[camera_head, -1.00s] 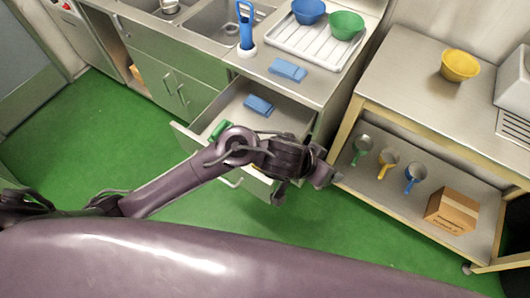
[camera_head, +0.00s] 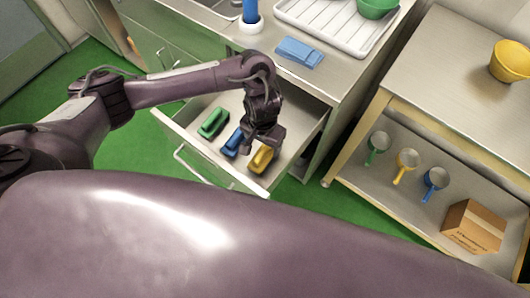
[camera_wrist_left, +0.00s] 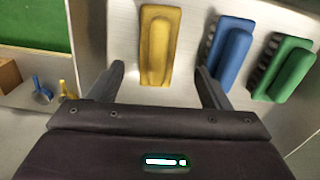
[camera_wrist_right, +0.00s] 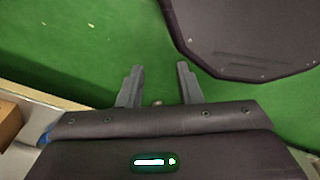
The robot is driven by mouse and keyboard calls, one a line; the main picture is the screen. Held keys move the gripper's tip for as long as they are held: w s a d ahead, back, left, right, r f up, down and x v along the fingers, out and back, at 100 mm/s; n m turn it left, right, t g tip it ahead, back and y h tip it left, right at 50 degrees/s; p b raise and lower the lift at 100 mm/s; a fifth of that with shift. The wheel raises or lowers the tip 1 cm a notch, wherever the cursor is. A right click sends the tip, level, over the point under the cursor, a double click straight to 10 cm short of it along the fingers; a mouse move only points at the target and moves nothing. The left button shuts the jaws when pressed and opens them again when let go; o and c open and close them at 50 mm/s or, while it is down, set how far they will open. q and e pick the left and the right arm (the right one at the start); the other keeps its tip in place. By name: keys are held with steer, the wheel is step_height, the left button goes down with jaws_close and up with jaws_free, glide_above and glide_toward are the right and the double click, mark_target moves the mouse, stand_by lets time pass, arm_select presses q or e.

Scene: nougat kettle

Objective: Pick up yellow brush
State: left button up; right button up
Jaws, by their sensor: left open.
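The yellow brush (camera_head: 261,158) lies in the open drawer, at its right end in the head view. In the left wrist view the yellow brush (camera_wrist_left: 157,45) lies lengthwise just beyond and between my fingertips. My left gripper (camera_wrist_left: 160,69) is open and empty. In the head view my left gripper (camera_head: 263,143) hangs over the drawer right by the yellow brush and partly covers it. My right gripper (camera_wrist_right: 160,68) is open and empty over the green floor.
A blue brush (camera_head: 233,142) and a green brush (camera_head: 213,122) lie beside the yellow one in the drawer (camera_head: 177,119). A blue cloth (camera_head: 299,53) lies on the counter above. A shelf table (camera_head: 440,80) with scoops and a carton stands to the right.

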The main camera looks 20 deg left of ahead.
mark_target(263, 152)
arm_select(q)
steer(key=f, duration=0.1)
steer(key=f+b, duration=0.1)
steer(key=shift+s+d+f, duration=0.1)
steer(key=shift+s+f, duration=0.2)
steer(key=shift+s, duration=0.05)
steer(key=shift+f+b, duration=0.55)
steer(key=shift+f, duration=0.3)
steer(key=shift+f+b, duration=0.55)
steer(key=shift+f, duration=0.35)
steer(key=shift+w+r, duration=0.1)
steer(key=c, duration=0.9)
steer(key=shift+c, duration=1.1)
arm_select(e)
steer(key=s+f, duration=0.1)
steer(key=f, duration=0.1)
steer(key=s+f, duration=0.1)
steer(key=shift+s+f, duration=0.15)
steer(key=shift+f, duration=0.25)
